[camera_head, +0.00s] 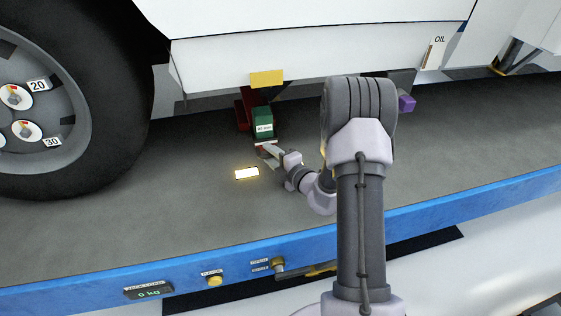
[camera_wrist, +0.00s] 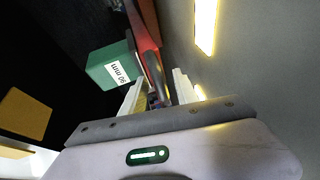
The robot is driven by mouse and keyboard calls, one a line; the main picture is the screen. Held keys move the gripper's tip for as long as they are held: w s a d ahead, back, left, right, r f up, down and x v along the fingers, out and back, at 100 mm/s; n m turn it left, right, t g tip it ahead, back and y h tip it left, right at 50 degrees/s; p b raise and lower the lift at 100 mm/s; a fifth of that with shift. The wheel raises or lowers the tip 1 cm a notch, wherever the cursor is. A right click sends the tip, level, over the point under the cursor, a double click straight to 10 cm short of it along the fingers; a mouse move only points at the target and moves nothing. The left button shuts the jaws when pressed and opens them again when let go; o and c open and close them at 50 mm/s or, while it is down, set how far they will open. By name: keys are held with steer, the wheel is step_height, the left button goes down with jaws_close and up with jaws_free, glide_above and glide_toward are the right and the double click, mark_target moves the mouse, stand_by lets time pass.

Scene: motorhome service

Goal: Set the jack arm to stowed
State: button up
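The red jack (camera_head: 241,113) stands on the deck beneath the white vehicle body, with a green block labelled 90 mm (camera_head: 263,122) on it. In the wrist view the green block (camera_wrist: 112,66) is beside a red part (camera_wrist: 144,27). A dark grey bar (camera_wrist: 153,72), which looks like the jack arm, runs from the red part down between my fingers. My gripper (camera_head: 267,150) is low in front of the jack. In the wrist view my gripper (camera_wrist: 158,88) has its fingers apart, one on each side of the bar, with gaps visible. The bar's near end is partly hidden.
A glowing light strip (camera_head: 247,173) is set in the deck left of my gripper. A yellow pad (camera_head: 267,78) hangs above the green block. A large wheel (camera_head: 60,110) stands at left. The blue deck edge (camera_head: 110,291) carries a 0 kg display (camera_head: 149,292) and yellow button (camera_head: 215,281).

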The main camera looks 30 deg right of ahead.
steer(key=p+v, duration=0.3)
steer(key=v, duration=1.4)
steer(key=shift+a, duration=0.1)
